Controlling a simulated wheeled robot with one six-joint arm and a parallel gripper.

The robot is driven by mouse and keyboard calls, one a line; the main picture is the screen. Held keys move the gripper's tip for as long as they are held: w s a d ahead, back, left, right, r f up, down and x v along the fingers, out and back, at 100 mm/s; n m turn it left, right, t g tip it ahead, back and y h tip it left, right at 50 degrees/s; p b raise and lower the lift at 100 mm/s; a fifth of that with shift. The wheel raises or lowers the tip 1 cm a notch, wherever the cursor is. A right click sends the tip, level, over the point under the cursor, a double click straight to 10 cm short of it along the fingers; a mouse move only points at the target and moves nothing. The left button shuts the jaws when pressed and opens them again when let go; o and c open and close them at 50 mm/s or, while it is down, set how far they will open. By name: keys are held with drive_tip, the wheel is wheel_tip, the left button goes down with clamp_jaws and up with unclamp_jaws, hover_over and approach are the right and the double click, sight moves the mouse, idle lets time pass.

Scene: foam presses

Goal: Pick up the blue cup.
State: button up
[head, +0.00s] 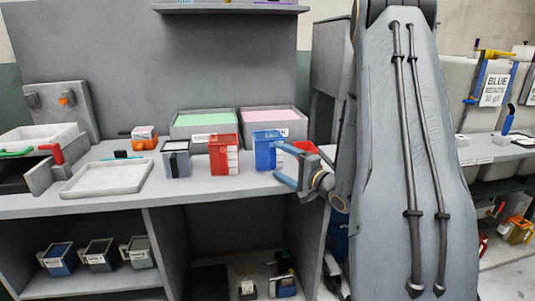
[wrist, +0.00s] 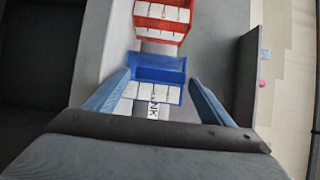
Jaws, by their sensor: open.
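The blue cup (head: 265,152) is a boxy blue container with white labelled faces. It stands upright on the grey bench, right of the red cup (head: 222,155). My gripper (head: 282,164) is at its right side, open, with blue-grey fingers. In the wrist view the blue cup (wrist: 156,70) lies between the tips of my open gripper (wrist: 159,80), one finger on each side. I cannot tell whether either finger touches it. The red cup (wrist: 163,20) shows beyond it. Part of the blue cup's right side is hidden by my gripper in the head view.
A grey cup (head: 176,160) stands left of the red one. Trays with green (head: 204,119) and pink (head: 270,116) foam stand behind. A pale tray (head: 108,178) lies at the left. More cups (head: 97,254) sit on the lower shelf. A dark panel (wrist: 250,75) rises right of my gripper.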

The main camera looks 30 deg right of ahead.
sight(275, 158)
drive_tip(key=shift+x, duration=1.7)
drive_tip(key=c, duration=1)
drive_tip(key=shift+r, duration=0.1)
drive_tip(key=shift+c, duration=0.2)
